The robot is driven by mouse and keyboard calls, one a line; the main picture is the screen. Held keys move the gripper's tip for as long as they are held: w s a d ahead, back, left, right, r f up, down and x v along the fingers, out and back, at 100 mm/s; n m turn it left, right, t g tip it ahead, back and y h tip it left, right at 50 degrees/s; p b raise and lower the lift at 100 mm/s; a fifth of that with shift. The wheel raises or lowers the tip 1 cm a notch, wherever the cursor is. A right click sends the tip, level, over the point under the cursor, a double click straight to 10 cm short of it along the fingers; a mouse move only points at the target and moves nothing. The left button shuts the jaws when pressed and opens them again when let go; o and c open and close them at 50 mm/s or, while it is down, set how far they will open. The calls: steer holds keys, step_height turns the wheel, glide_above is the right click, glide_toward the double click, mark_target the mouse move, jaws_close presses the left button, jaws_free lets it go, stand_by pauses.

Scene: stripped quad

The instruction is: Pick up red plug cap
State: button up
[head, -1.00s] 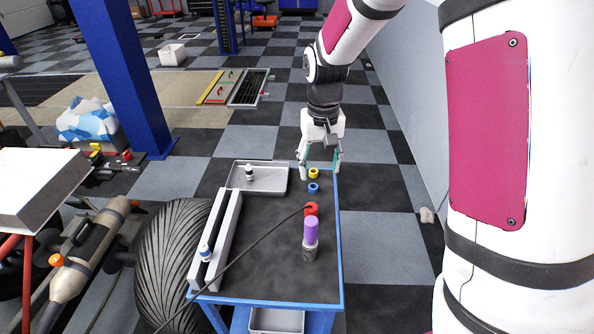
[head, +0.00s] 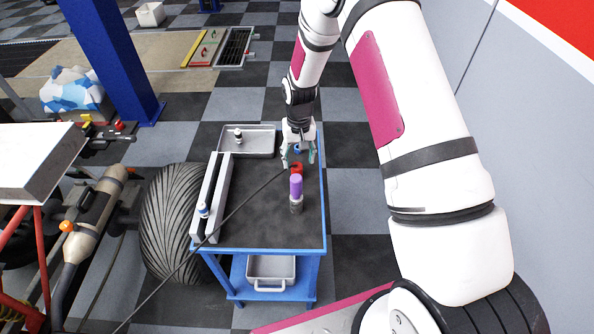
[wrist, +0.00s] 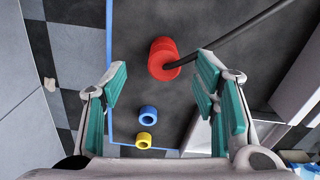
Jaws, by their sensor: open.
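The red plug cap (head: 297,168) stands on the dark top of the blue cart, near its right edge. It shows whole in the wrist view (wrist: 161,56), as a red stepped cylinder ahead of my fingertips. A dark cable (wrist: 235,37) meets or crosses its right side; I cannot tell if it is attached. My gripper (head: 299,161) is open and empty above the cart, just behind the red cap in the head view. In the wrist view its teal-padded fingers (wrist: 163,72) stand wide apart, with the cap beyond the gap between them.
A blue ring (wrist: 148,113) and a yellow ring (wrist: 145,141) lie near the red cap. A grey tray (head: 262,155) and a long pale channel (head: 222,190) occupy the cart's back and left.

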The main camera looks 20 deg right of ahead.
mark_target(297, 165)
steer(key=shift+w+a+f+p, duration=0.1)
steer(key=shift+w+f+p, duration=0.1)
steer(key=shift+f, duration=1.2)
steer(key=shift+w+a+f+p, duration=0.1)
steer(key=shift+f+p, duration=0.05)
steer(key=shift+f, duration=1.2)
steer(key=c, duration=1.2)
